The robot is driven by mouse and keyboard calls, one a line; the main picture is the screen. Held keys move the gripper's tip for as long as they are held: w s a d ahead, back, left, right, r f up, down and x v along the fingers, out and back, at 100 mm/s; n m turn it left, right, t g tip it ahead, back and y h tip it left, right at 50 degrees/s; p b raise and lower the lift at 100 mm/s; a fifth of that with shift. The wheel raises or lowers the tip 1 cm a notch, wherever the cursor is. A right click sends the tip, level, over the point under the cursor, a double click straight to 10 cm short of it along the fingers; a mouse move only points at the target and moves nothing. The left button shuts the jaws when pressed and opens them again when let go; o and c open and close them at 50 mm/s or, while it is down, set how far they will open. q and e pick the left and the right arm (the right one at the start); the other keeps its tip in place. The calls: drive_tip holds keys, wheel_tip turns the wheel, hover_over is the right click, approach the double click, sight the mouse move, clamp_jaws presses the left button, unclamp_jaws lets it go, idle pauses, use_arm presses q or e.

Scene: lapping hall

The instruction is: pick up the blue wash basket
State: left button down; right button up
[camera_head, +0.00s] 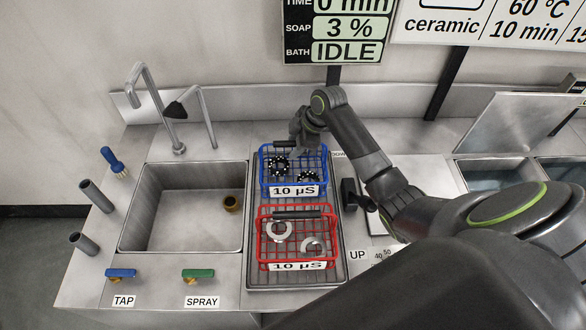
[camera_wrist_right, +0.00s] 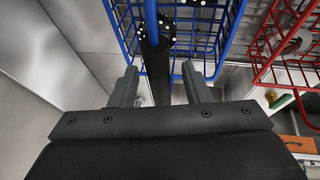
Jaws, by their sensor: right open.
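The blue wash basket (camera_head: 325,172) stands on the ribbed draining tray, with dark, white-dotted round parts inside and a "10 µS" label on its front. My right gripper (camera_head: 300,143) is at its back edge, partly hidden by my own wrist. In the right wrist view, the open fingers (camera_wrist_right: 160,75) sit either side of the basket's black handle grip (camera_wrist_right: 157,62), with a gap on each side. The blue wires (camera_wrist_right: 205,45) fill the top of that view. I cannot tell how deep the grip lies between the fingers. My left gripper is not in view.
A red wire basket (camera_head: 333,240) with pale rings stands just in front of the blue one on the draining tray (camera_head: 290,283). A sink (camera_head: 190,215) with a tall faucet lies to the left. A black device (camera_head: 349,194) stands close on the right.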

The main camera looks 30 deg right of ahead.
clamp_jaws()
drive_tip(key=shift+r, duration=0.1)
idle(0.4)
